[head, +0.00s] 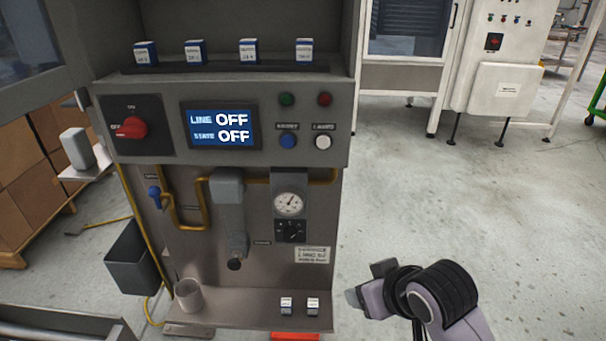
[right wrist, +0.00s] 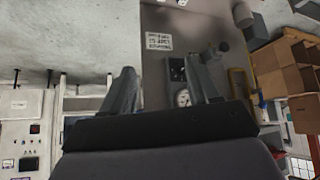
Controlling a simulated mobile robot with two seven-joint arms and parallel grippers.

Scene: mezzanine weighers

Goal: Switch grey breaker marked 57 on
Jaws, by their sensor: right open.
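A grey machine cabinet (head: 165,82) stands ahead in the head view. Its display (head: 221,127) reads LINE OFF and STATE OFF. A red rotary switch (head: 131,127) sits on a dark plate at left, with OFF lettering beside it. A grey lever-like part (head: 229,205) is mounted on the lower panel. I cannot read a clear 57 on any breaker; the placard (head: 313,255) is too small to read fully. My right gripper (head: 368,284) is right of the cabinet's lower shelf, apart from it. In the right wrist view its fingers (right wrist: 165,88) are apart and empty. My left gripper is not in view.
Green, red, blue (head: 288,141) and white buttons sit right of the display. A gauge (head: 290,204) is above a black dial. The lower shelf (head: 250,308) holds a cup (head: 188,294) and two small blocks. A grey bin (head: 133,262) stands at left. The floor at right is clear.

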